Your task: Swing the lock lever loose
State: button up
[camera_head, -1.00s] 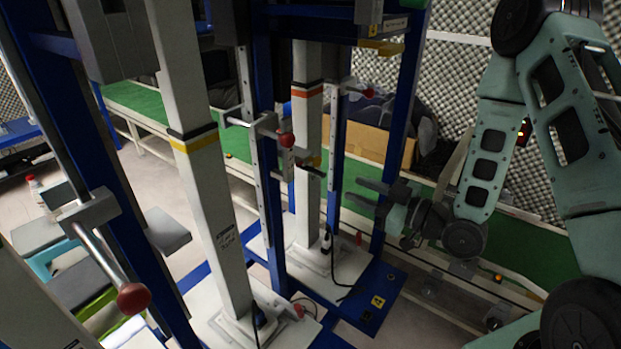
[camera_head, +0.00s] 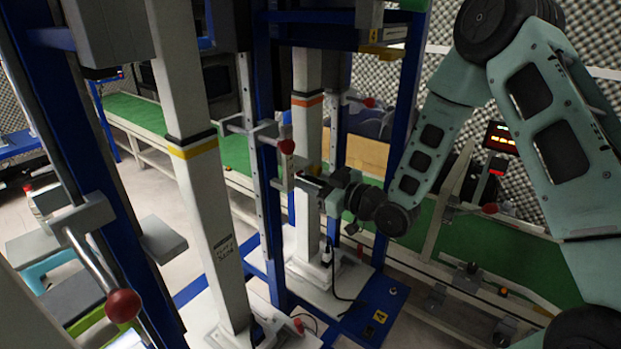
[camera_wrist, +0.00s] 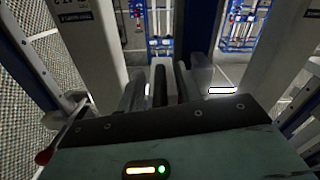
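My gripper (camera_head: 312,184) is at the white upright carriage plate (camera_head: 284,172) on the blue-framed stand, in the middle of the head view. A short dark lever at this plate is now mostly covered by my fingers. In the wrist view the two fingers of my gripper (camera_wrist: 165,84) stand apart, with a narrow grey piece between them; I cannot tell whether they touch it. A red ball knob (camera_head: 287,146) on a metal rod sits just above the gripper, left of it.
A white column with an orange band (camera_head: 307,100) stands behind the gripper, and a yellow-banded column (camera_head: 192,150) stands left. A large red knob (camera_head: 123,305) is at front left. A green conveyor (camera_head: 520,262) runs at right.

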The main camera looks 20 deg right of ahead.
jog(key=shift+w+a, duration=0.1)
grip_shut()
jog(key=shift+n+g+y, duration=0.3)
jog(key=shift+y, duration=0.1)
jog(key=w+n+g+y, duration=0.1)
jog(key=n+g+y, duration=0.1)
jog(key=n+g, duration=0.1)
jog(key=d+n+g+y+b, duration=0.1)
jog(key=n+g+y, duration=0.1)
jog(key=g, duration=0.4)
jog(key=w+n+g+y, duration=0.1)
jog(key=n+g+y, duration=0.1)
jog(key=n+g, duration=0.2)
jog(key=shift+w+d+n+y, duration=0.3)
jog(key=shift+w+n, duration=0.05)
jog(key=shift+n, duration=0.05)
jog(key=shift+g, duration=0.3)
